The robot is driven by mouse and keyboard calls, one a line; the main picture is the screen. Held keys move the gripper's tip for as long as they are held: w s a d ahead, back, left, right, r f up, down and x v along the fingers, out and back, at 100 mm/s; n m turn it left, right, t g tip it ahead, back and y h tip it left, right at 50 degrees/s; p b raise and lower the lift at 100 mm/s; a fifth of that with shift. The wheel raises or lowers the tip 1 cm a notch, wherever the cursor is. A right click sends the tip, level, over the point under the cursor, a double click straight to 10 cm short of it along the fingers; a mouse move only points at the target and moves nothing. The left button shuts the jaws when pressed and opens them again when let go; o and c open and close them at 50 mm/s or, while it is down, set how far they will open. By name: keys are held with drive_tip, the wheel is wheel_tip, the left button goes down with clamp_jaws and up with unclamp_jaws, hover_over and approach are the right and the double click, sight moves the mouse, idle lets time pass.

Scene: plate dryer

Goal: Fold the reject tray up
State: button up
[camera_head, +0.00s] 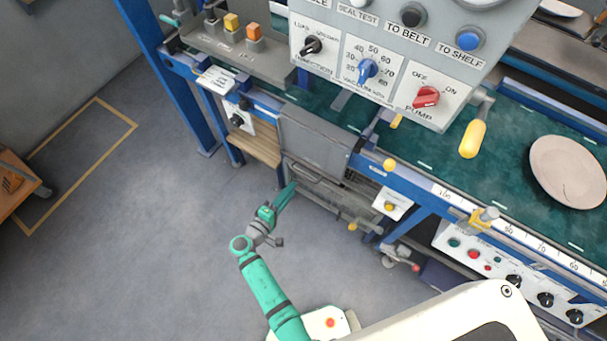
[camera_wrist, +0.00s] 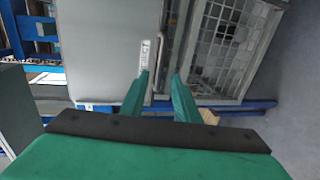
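Below the belt's front edge is a flat grey panel (camera_head: 318,137), with a wire-mesh tray (camera_head: 335,195) in a grey frame under it. My gripper (camera_head: 288,190) is just left of the mesh tray's frame in the head view. In the wrist view, the panel (camera_wrist: 108,45) with a small white label is on the left and the mesh tray (camera_wrist: 228,45) on the right. The two green fingers (camera_wrist: 160,80) are apart, with a thin grey bar near the gap between their tips. Contact cannot be told.
A control box (camera_head: 385,60) with knobs and a red pump switch overhangs the belt. A white plate (camera_head: 568,171) lies on the green belt (camera_head: 455,165). Blue posts and a wooden ledge (camera_head: 255,147) stand left of the panel. The grey floor (camera_head: 130,220) at left is open.

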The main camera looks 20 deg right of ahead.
sight(303, 174)
drive_tip(key=x, duration=1)
drive_tip(key=shift+f, duration=0.1)
clamp_jaws()
